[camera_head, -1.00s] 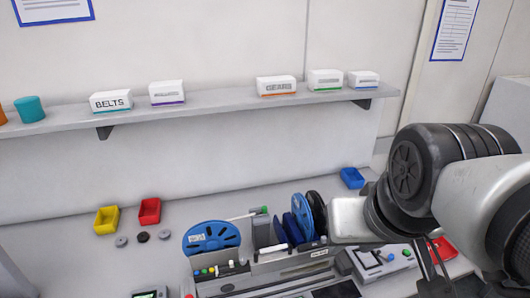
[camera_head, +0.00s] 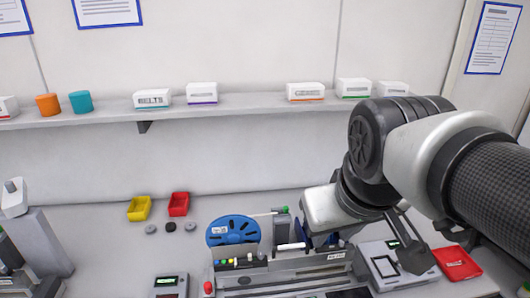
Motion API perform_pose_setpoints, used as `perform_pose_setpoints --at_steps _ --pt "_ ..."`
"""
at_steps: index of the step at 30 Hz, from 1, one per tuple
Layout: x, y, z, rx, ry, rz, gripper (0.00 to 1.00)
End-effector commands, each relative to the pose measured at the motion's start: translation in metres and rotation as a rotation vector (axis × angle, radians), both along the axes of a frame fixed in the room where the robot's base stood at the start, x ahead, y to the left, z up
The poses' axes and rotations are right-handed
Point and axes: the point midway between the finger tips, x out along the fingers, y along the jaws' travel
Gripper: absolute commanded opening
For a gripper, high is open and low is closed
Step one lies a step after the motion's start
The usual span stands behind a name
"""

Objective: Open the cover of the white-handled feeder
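A feeder trolley (camera_head: 310,272) with a long grey body stands at the bottom centre. A blue reel (camera_head: 233,230) sits at its left, and another dark blue reel is partly covered by my arm. A short white bar (camera_head: 290,246), which looks like a handle, lies left of my wrist.
Yellow (camera_head: 139,208) and red (camera_head: 178,204) bins stand on the worktop at left, a red tray (camera_head: 457,263) at right. A grey panel unit (camera_head: 392,268) is beside the feeder. A shelf (camera_head: 240,105) with boxes runs along the wall. The worktop between bins and feeder is mostly clear.

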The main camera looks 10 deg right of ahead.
Motion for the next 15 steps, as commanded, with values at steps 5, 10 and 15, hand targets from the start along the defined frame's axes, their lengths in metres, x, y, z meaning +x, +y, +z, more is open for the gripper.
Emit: perform_pose_setpoints --at_steps 5,10,15 --pt "0.034 -0.031 0.014 -0.161 0.094 0.141 0.3" --pt "0.075 -0.073 0.025 -0.334 0.225 0.322 0.3" --pt "0.134 -0.095 -0.005 -0.393 0.392 0.734 0.3"
